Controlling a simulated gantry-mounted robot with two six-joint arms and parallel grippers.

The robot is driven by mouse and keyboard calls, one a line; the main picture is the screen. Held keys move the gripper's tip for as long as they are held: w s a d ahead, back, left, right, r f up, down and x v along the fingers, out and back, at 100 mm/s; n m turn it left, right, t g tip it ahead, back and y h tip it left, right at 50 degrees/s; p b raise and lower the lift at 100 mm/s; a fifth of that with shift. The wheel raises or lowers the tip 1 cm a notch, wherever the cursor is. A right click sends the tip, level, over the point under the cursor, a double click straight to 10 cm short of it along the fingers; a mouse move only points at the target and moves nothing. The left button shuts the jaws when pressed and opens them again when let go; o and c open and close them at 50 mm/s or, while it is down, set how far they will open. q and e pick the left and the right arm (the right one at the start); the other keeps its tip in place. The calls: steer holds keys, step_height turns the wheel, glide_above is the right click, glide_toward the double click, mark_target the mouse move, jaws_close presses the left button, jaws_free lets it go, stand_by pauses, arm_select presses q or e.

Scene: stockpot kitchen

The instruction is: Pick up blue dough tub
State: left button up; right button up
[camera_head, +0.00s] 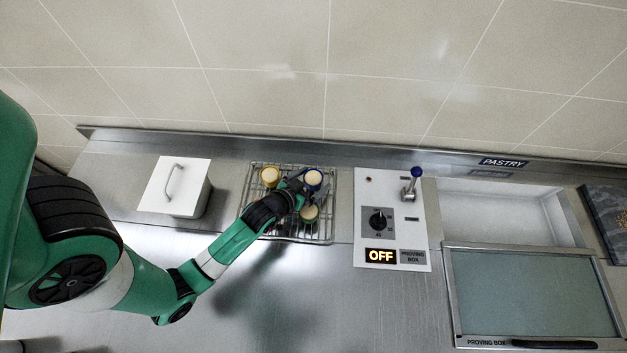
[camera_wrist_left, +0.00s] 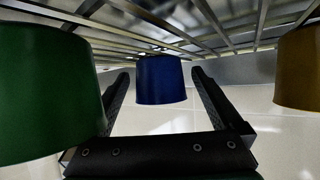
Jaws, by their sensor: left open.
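The blue dough tub (camera_head: 313,178), with a pale top, stands on the wire rack at its back right. In the left wrist view the blue tub (camera_wrist_left: 161,80) appears upside down, centred between the fingers at their far end. My left gripper (camera_head: 300,182) is open and reaches low over the rack toward the blue tub. In the left wrist view the left gripper (camera_wrist_left: 160,88) has a finger on each side of the tub, with a gap on both sides. My right gripper is in neither view.
A green tub (camera_head: 309,214) stands in front of the blue one and a yellow tub (camera_head: 269,176) to its left, on the wire rack (camera_head: 328,232). A white lidded box (camera_head: 173,186) is left of the rack. A control panel (camera_head: 391,222) reading OFF is to the right.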

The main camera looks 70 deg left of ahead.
mark_target(314, 178)
arm_select(q)
steer(key=shift+w+f, duration=0.1)
steer(key=shift+c, duration=0.2)
steer(key=c, duration=1.4)
steer(key=shift+c, duration=0.2)
steer(key=shift+r+p, duration=0.3)
steer(key=shift+r, duration=0.3)
step_height(314, 178, up, 3)
steer(key=shift+d+f+p, duration=0.1)
steer(key=shift+p, duration=0.45)
steer(key=s+d+r+p, duration=0.1)
steer(key=d+r+p, duration=0.1)
steer(key=d+r, duration=0.5)
steer(key=shift+s+d+r+p, duration=0.15)
steer(key=shift+s+d+p, duration=0.2)
steer(key=shift+d, duration=0.2)
steer(key=d+p, duration=0.1)
steer(key=p, duration=0.1)
steer(key=d+r+p, duration=0.1)
steer(key=d+p, duration=0.1)
steer(key=p, duration=0.1)
steer(key=s+d+r+p, duration=0.1)
steer(key=p, duration=0.2)
steer(key=shift+d+r, duration=0.15)
steer(key=shift+d, duration=0.05)
steer(key=shift+s+d+f+p, duration=0.1)
steer(key=shift+d+f+p, duration=0.15)
steer(key=shift+d+p, duration=0.3)
